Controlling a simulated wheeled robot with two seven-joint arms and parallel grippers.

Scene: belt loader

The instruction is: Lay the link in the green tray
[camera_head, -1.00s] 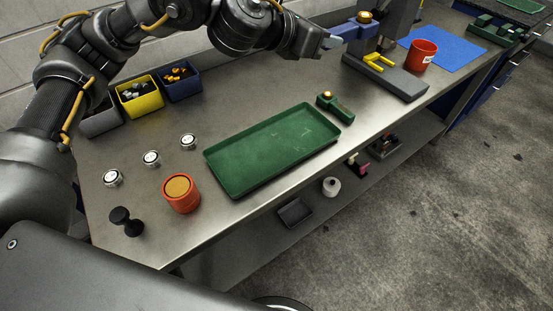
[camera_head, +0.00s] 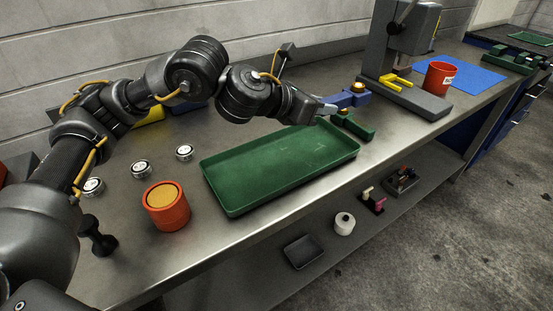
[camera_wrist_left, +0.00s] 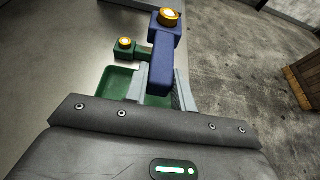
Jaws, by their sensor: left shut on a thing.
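The link is a blue bar with a brass-coloured bushing at its far end (camera_head: 348,98). My left gripper (camera_head: 328,107) is shut on its near end and holds it above the far right corner of the green tray (camera_head: 280,165). In the left wrist view the link (camera_wrist_left: 163,60) stands out between the fingers (camera_wrist_left: 160,88), with the bushing pointing away. The tray is empty and lies flat on the bench; part of it shows below the fingers in the wrist view (camera_wrist_left: 117,82). My right gripper is not in view.
A green block with a brass-coloured top (camera_head: 355,125) stands beside the tray's right end, close to the link. A grey press (camera_head: 405,95) stands behind it. A red cup (camera_head: 439,77) sits beyond. An orange container (camera_head: 166,206) and several round pieces (camera_head: 141,169) lie left of the tray.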

